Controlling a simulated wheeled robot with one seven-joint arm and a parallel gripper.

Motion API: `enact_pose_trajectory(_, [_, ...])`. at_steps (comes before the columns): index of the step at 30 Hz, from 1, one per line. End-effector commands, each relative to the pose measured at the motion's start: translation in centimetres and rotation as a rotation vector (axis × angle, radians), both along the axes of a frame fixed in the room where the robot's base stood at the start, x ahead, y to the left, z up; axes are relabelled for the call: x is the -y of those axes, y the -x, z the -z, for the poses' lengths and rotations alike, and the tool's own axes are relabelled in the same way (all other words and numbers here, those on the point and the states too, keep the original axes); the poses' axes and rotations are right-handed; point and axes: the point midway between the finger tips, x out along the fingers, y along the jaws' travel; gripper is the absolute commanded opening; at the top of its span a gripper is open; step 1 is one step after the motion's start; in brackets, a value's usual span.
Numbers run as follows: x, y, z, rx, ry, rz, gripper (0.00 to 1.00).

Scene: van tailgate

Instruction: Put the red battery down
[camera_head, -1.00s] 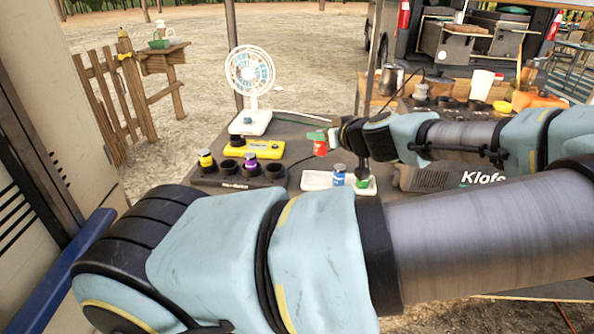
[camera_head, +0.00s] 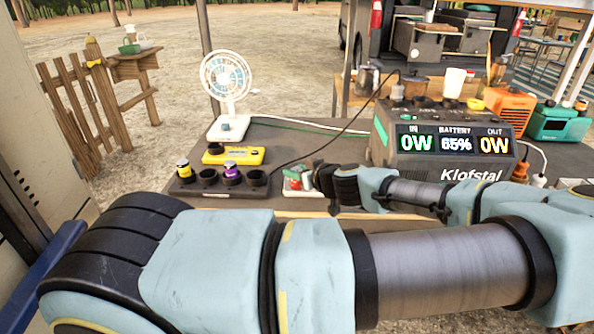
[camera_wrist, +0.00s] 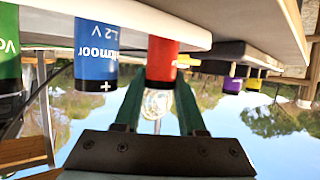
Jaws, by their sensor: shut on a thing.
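The red battery (camera_head: 308,181) is upright between the fingers of my gripper (camera_head: 316,175), at the small white tray (camera_head: 291,191). The wrist view is upside down. In it the red battery (camera_wrist: 162,62) sits between the two green fingers of my gripper (camera_wrist: 160,92), in line with a blue battery (camera_wrist: 96,58) and a green battery (camera_wrist: 9,60). The near edge of the white tray (camera_wrist: 190,30) hides the lower ends, so I cannot tell whether the red battery touches the tray floor. My gripper is shut on the red battery.
A black holder (camera_head: 215,188) with a yellow-banded battery, a purple battery and empty sockets is left of the tray. A yellow device (camera_head: 235,156) and a fan (camera_head: 228,85) stand behind. The large power station (camera_head: 440,150) is close on the right.

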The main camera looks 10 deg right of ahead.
Motion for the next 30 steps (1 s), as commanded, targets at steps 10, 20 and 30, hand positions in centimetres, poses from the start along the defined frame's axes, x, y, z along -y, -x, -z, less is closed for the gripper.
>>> enact_pose_trajectory(10, [0.0,0.0,0.1,0.0,0.0,0.0,0.52])
enact_pose_trajectory(20, [0.2,0.3,-0.2,0.0,0.001,0.002,0.52])
enact_pose_trajectory(30, [2.5,5.4,-2.3,0.001,0.001,0.006,0.52])
